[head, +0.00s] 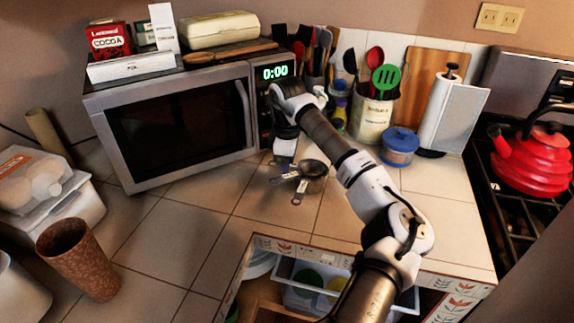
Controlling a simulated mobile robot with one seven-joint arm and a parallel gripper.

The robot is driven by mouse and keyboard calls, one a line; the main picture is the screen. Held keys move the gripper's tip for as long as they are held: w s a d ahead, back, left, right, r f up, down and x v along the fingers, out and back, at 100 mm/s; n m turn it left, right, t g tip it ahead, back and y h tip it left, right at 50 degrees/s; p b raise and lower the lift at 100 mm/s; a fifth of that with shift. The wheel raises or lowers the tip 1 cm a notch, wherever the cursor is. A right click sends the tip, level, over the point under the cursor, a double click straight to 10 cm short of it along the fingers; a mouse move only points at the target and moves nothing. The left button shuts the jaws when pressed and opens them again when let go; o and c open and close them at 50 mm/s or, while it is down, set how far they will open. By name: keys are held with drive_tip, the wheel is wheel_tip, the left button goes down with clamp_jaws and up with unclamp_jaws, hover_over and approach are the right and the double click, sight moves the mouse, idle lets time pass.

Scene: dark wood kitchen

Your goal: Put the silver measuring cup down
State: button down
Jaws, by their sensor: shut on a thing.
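The silver measuring cup (314,169) is a small dark metallic bowl with flat handles, low over the tiled counter in front of the microwave's right end. More than one handle shows, so it may be a nested set. My gripper (283,167) points down from the end of my arm and is shut on the silver measuring cup at its handle side, left of the bowl. The fingertips are small and partly hidden. I cannot tell whether the cup touches the counter.
A microwave (180,122) stands behind on the left. A blue-lidded container (399,146), a utensil crock (372,117) and a paper towel roll (453,115) stand to the right. Counter tiles (225,225) at left centre are clear.

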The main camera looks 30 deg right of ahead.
drive_tip(key=c, duration=1.6)
unclamp_jaws()
wheel_tip(320, 180, up, 13)
drive_tip(key=shift+r+b, duration=0.1)
drive_tip(key=shift+b, duration=1.05)
